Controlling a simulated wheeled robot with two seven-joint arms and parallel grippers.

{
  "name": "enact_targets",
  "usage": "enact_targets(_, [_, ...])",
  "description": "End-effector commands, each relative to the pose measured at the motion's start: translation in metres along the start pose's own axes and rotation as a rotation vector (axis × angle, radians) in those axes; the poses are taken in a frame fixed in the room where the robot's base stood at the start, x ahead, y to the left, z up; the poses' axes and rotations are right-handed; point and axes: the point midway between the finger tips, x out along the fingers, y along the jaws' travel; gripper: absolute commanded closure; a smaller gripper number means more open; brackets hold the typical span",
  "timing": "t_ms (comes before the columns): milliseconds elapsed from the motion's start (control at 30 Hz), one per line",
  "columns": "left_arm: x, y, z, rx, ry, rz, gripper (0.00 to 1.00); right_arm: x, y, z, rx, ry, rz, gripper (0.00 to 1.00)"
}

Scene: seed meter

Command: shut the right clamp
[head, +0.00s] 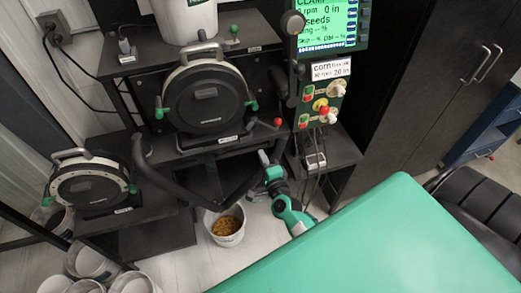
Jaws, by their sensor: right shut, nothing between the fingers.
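The seed meter is a round black disc housing (207,97) with a silver handle on top, seated upright on the black stand. Its right clamp (251,106) shows as a green-tipped piece at the housing's right edge; I cannot tell from here whether it is open or shut. The matching left clamp (159,109) is at the left edge. My right gripper (263,158) is shut and empty, below the right clamp and apart from it, just under the stand's front edge. My left gripper is not in view.
A red-knobbed lever (277,122) sticks out right of the meter, above my gripper. A control panel (322,100) with a lit green screen (328,25) stands at right. A bucket of kernels (226,226) sits below.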

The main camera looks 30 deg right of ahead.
Motion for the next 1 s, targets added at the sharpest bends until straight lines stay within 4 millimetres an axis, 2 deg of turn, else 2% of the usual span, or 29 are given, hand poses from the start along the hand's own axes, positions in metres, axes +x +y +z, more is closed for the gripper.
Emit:
enact_targets(100, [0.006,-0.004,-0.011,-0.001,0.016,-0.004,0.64,-0.015,0.002,0.002,-0.001,0.0,0.001,1.0])
enact_targets(233, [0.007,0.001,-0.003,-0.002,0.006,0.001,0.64,-0.024,0.001,0.003,-0.001,0.0,0.0,1.0])
enact_targets(400, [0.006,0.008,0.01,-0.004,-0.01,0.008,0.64,-0.027,0.0,0.004,-0.001,0.0,0.0,1.0])
enact_targets(700, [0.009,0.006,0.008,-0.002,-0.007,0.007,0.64,-0.026,0.001,0.002,0.0,-0.002,-0.001,1.0])
enact_targets(867, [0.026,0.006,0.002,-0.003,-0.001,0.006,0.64,-0.022,0.007,-0.012,0.011,-0.021,-0.008,1.0])
enact_targets(1000, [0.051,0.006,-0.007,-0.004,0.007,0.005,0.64,-0.015,0.011,-0.037,0.033,-0.054,-0.016,1.0])
